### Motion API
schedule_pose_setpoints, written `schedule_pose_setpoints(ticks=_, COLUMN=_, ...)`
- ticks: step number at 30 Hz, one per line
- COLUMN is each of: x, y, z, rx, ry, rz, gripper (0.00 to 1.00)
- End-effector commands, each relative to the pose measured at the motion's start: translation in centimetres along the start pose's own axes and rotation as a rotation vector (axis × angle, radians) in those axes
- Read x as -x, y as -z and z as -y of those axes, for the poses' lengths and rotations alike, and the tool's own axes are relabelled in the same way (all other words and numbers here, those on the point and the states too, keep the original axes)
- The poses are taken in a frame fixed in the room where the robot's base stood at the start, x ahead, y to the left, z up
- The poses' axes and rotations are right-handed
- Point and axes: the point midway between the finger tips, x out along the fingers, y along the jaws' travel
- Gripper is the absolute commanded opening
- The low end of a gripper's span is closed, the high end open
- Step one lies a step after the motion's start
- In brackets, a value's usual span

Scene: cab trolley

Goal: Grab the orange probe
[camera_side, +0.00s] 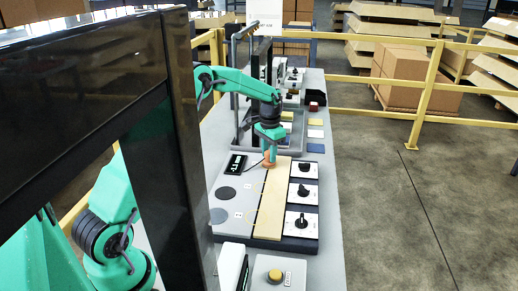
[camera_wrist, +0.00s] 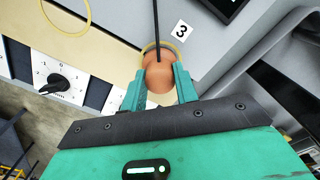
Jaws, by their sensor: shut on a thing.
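The orange probe (camera_wrist: 158,76) is a rounded orange body with a thin dark rod or cable running up from it in the wrist view. In the side view the orange probe (camera_side: 269,157) shows as a small orange spot under my gripper, at the far end of the tan strip. My gripper (camera_wrist: 158,88) has its two green fingers on either side of the probe, shut on it. In the side view my gripper (camera_side: 270,150) points down at the board. The probe's underside is hidden. A yellow ring (camera_wrist: 152,47) shows just behind it, beside a label "3".
Black knobs on white plates, one of them a knob (camera_side: 303,191), line the board's right side. A small black display (camera_side: 235,165) lies left of the gripper. A dark upright frame (camera_side: 238,85) stands behind. A yellow button box (camera_side: 275,275) sits at the near end.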

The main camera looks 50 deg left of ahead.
Motion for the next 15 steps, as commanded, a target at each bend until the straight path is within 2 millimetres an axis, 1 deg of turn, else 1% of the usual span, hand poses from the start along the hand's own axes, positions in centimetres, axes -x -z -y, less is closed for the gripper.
schedule_pose_setpoints(ticks=5, x=0.8, y=0.1, z=0.0, rx=0.0, ry=0.001, rz=-0.004, gripper=0.0)
schedule_pose_setpoints(ticks=8, x=1.6, y=0.1, z=0.0, rx=0.0, ry=0.001, rz=-0.003, gripper=0.0)
schedule_pose_setpoints(ticks=14, x=4.4, y=0.1, z=0.0, rx=0.0, ry=0.002, rz=-0.005, gripper=0.0)
schedule_pose_setpoints(ticks=15, x=4.7, y=-0.1, z=-0.8, rx=-0.003, ry=0.001, rz=-0.002, gripper=0.0)
